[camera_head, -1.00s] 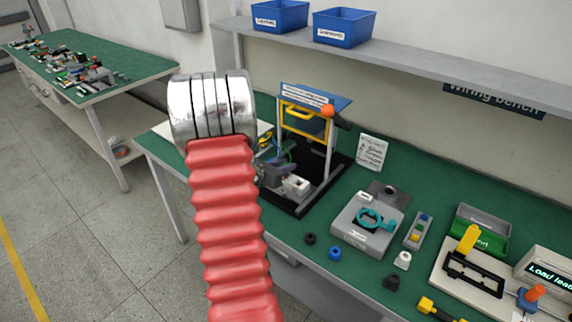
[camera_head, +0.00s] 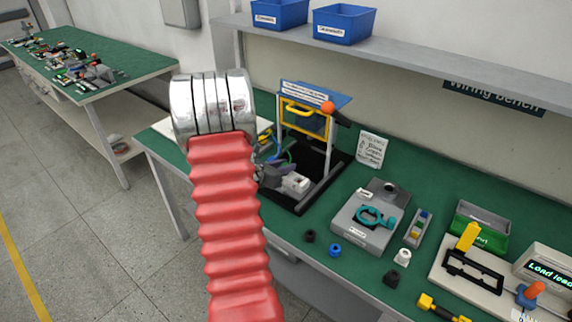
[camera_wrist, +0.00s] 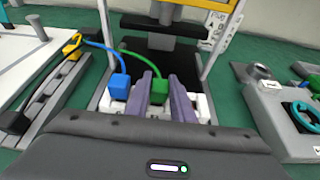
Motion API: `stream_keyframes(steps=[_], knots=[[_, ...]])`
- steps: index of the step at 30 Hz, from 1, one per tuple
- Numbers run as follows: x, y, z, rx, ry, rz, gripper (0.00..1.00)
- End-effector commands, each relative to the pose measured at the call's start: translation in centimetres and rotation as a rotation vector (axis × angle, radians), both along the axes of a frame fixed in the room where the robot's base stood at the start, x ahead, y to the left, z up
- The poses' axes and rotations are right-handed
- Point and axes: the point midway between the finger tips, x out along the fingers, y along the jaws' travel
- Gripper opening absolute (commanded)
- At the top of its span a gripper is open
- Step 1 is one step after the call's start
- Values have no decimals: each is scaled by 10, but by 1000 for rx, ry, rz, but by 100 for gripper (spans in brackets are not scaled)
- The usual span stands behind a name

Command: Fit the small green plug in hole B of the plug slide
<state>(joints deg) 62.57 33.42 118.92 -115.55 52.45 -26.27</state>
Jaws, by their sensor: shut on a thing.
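The small green plug (camera_wrist: 159,90) is between the two purple-grey fingers of my gripper (camera_wrist: 160,80) in the wrist view, with a green cable running from it up and left. My gripper is shut on it. The white plug slide (camera_wrist: 203,108) lies directly below the plug and fingers. The blue plug (camera_wrist: 119,85) stands on the slide's left part. Fingers and plug hide the holes under them, so I cannot tell whether the green plug's tip is in a hole. In the head view the slide (camera_head: 296,182) is small and partly covered by my gripper.
A yellow-handled frame (camera_head: 306,110) with an orange knob (camera_head: 328,107) rises behind the slide on its black base (camera_head: 325,190). A grey fixture with a teal ring (camera_head: 375,214) stands to the right. Loose caps, including a blue one (camera_head: 335,250), lie in front of it.

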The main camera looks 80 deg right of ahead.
Motion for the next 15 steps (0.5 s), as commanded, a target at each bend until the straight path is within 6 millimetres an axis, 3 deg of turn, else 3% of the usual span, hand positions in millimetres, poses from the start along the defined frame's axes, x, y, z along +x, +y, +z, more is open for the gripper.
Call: stream_keyframes(steps=[1, 2, 10, 15], knots=[[0, 0, -1, 0, 0, 0, 0], [0, 0, -1, 0, 0, 0, 23], [0, 0, -1, 0, 0, 0, 42], [0, 0, -1, 0, 0, 0, 43]])
